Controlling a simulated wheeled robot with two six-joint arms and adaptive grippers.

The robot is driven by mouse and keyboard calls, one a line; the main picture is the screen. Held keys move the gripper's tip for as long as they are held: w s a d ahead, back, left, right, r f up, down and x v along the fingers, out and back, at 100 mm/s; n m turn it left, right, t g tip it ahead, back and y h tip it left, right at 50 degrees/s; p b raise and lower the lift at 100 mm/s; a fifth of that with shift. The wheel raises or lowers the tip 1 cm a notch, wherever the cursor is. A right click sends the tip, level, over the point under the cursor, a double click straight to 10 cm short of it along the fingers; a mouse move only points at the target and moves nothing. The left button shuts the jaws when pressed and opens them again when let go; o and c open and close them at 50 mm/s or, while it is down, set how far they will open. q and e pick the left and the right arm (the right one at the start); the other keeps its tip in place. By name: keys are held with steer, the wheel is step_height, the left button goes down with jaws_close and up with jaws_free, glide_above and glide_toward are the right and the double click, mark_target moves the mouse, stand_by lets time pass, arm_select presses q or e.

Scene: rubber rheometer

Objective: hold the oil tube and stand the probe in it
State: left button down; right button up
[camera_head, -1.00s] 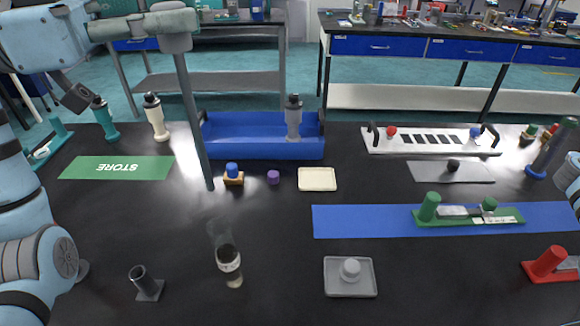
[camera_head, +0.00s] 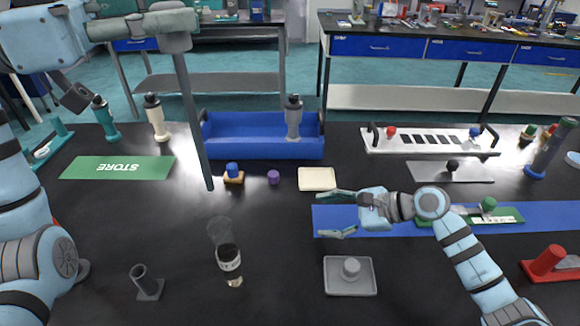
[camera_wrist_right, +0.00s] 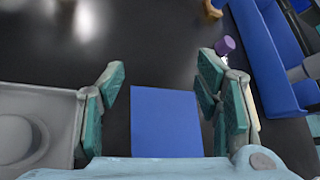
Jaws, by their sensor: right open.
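The oil tube (camera_head: 229,258) is clear at the top, with dark liquid and a pale label lower down. It is on the black table left of centre, leaning slightly in the picture. The probe (camera_head: 192,115) is a long grey rod under a thick grey head. My right gripper (camera_head: 345,213) is open and empty over the blue mat (camera_head: 330,220), right of the tube. The wrist view shows its spread teal fingers (camera_wrist_right: 160,105).
A grey tray with a round knob (camera_head: 350,278) is near the right gripper. A small dark holder (camera_head: 147,283) stands left of the tube. A blue bin (camera_head: 265,148), a purple cap (camera_head: 273,177) and a cream tray (camera_head: 317,179) lie behind. Table between tube and right gripper is clear.

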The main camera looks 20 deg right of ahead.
mark_target(224, 242)
steer(key=s+a+r+m+g+y, duration=0.1)
steer(key=s+a+r+y, duration=0.25)
steer(key=a, duration=0.25)
steer(key=s+a+r+m+g+y, duration=0.1)
steer(key=s+a+r+y, duration=0.2)
steer(key=s+a+y, duration=0.25)
steer(key=shift+h, duration=0.5)
steer(key=x, duration=1.3)
steer(key=shift+w, duration=0.2)
steer(key=shift+d, duration=0.1)
steer(key=c, duration=1.3)
steer(key=shift+c, duration=0.3)
